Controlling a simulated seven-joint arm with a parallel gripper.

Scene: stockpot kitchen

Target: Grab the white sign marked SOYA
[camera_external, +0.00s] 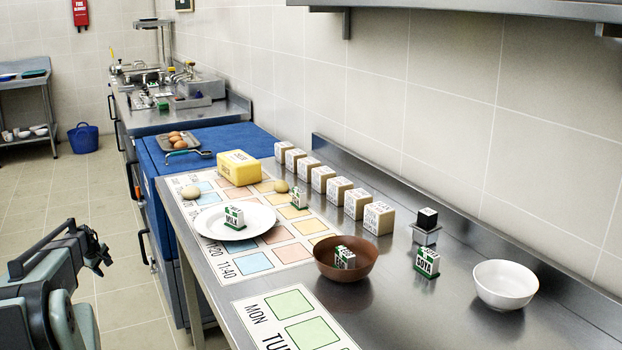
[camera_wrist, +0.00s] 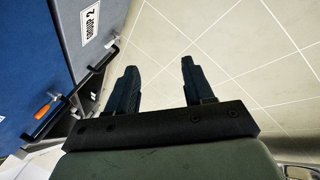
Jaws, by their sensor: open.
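The white sign marked SOYA (camera_external: 426,262) stands on the steel counter in the external view, between the brown bowl and the white bowl. It has a green base and a green band. My gripper (camera_external: 97,250) is at the lower left of the external view, off the counter's left side over the floor, far from the sign. In the wrist view my gripper (camera_wrist: 158,80) shows two dark fingers apart with nothing between them, and tiled floor beyond. The sign is not in the wrist view.
A brown bowl (camera_external: 334,272) holds another sign. A white bowl (camera_external: 504,286) stands right of SOYA; a dark block on a clear stand (camera_external: 426,228) is behind it. A plate (camera_external: 208,221) carries the MILK sign (camera_external: 234,218). Several labelled boxes (camera_external: 340,190) line the back.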

